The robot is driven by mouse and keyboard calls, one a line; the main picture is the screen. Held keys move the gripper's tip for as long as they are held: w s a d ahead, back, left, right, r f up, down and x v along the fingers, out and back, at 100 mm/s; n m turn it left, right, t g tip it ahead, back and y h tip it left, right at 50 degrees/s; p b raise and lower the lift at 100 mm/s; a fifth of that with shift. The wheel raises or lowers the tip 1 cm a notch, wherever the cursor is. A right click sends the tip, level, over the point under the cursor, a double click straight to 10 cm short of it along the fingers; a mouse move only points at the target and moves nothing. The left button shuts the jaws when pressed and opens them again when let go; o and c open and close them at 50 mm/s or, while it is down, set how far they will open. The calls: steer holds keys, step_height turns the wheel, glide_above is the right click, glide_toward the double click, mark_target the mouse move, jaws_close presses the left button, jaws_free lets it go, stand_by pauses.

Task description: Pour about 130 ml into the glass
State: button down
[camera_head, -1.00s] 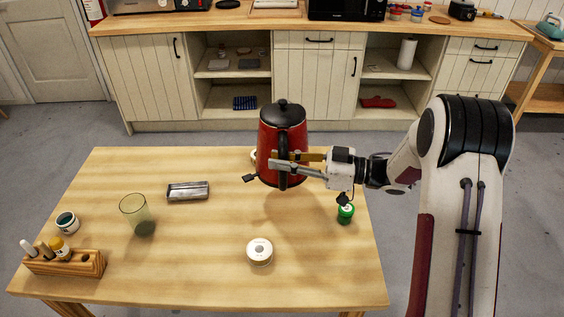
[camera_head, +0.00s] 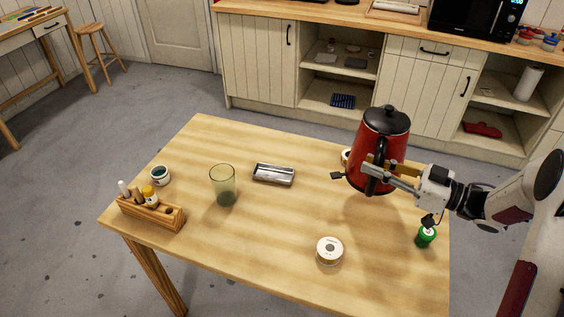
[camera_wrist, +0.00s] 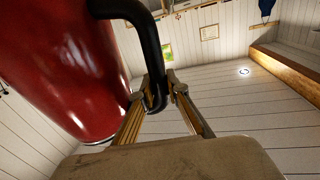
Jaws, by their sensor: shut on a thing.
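A red kettle (camera_head: 378,150) with a black lid and black handle is held upright above the right part of the table. My gripper (camera_head: 376,172) is shut on its handle. In the wrist view the red body (camera_wrist: 70,70) fills the left side, and the black handle (camera_wrist: 150,50) runs down between my fingers (camera_wrist: 158,105). The glass (camera_head: 223,184), greenish and see-through, stands upright on the table to the left of the kettle, well apart from it. Any liquid level in the glass is not clear. The kettle's inside is hidden by its lid.
A metal tray (camera_head: 273,174) lies between glass and kettle. A white round spool (camera_head: 329,250), a green-topped item (camera_head: 425,236), a small jar (camera_head: 160,176) and a wooden holder (camera_head: 152,212) with bottles stand around. A white thing is partly hidden behind the kettle. The table's (camera_head: 260,225) front middle is clear.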

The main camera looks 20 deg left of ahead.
steer(key=shift+w+a+r, duration=0.1)
steer(key=shift+r, duration=0.05)
steer(key=w+a+r+m+t+h, duration=0.1)
steer(key=w+a+r+m+t, duration=0.2)
steer(key=a, duration=0.7)
steer(key=w+a+r+m+t+h, duration=0.1)
steer(key=w+a+r+t, duration=0.3)
steer(key=a, duration=0.7)
steer(key=w+a+r+m+t+h, duration=0.1)
steer(key=w+a+r, duration=0.1)
steer(key=a+r, duration=0.6)
steer(key=shift+s+a+m+t+h, duration=0.8)
steer(key=shift+s+a, duration=0.95)
steer(key=shift+a, duration=2)
steer(key=shift+s+a+m+t+h, duration=0.8)
steer(key=shift+s+a, duration=0.95)
steer(key=shift+a, duration=2)
steer(key=s+a+f, duration=0.3)
steer(key=s+a, duration=0.2)
steer(key=s, duration=0.3)
steer(key=s+a+f, duration=0.3)
steer(key=s+a, duration=0.3)
steer(key=s, duration=0.3)
steer(key=s+a+f+h, duration=0.1)
steer(key=s+a+f, duration=0.3)
steer(key=s, duration=0.5)
steer(key=shift+a+m, duration=0.3)
steer(key=shift+a, duration=0.55)
steer(key=shift+r, duration=0.15)
